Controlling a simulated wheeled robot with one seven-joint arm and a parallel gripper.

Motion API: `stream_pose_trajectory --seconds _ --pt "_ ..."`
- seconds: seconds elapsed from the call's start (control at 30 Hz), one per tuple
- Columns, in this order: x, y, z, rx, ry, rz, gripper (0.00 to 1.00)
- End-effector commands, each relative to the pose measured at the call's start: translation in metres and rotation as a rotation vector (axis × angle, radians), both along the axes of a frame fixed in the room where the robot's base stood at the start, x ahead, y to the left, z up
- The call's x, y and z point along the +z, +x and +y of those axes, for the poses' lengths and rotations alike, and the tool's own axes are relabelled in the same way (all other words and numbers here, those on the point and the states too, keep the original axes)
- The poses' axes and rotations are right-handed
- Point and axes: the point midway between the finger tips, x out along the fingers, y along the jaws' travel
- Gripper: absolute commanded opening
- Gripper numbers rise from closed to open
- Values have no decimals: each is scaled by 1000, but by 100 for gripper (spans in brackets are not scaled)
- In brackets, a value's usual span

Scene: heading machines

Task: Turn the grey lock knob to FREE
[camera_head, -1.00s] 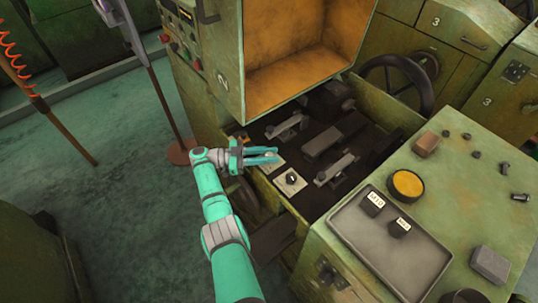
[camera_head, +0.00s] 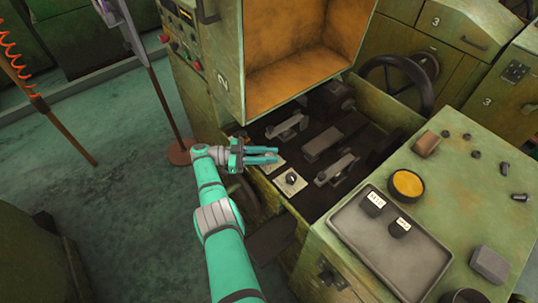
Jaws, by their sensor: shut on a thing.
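My gripper (camera_head: 277,155) reaches in from the left over the near left edge of the open machine bed, its two teal fingers pointing right. It is shut on the small grey lock knob (camera_head: 270,155), which shows only in part between the fingers. A pale plate lies under it, mostly covered by the fingers. Its markings, and which way the knob points, are too small and hidden to read. A separate black knob on a white plate (camera_head: 290,181) sits just to the lower right, clear of the fingers.
A raised green guard (camera_head: 229,75) with an orange inside stands above the bed. Dark metal tooling (camera_head: 322,140) fills the bed. At right, a green cabinet top holds a grey tray (camera_head: 352,240) with two labelled black pieces, a yellow-topped round tin (camera_head: 407,184) and loose parts.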

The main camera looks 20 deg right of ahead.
Motion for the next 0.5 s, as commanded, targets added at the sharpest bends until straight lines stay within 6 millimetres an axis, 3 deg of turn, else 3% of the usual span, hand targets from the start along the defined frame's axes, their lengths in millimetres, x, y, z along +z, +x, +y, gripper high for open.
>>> stream_pose_trajectory --seconds 0.03,0.1,0.5 --pt "-3 -2 -2 -4 4 4 29" --pt "-2 -2 -2 -4 3 3 43" --pt "1 0 -1 -1 0 0 43"
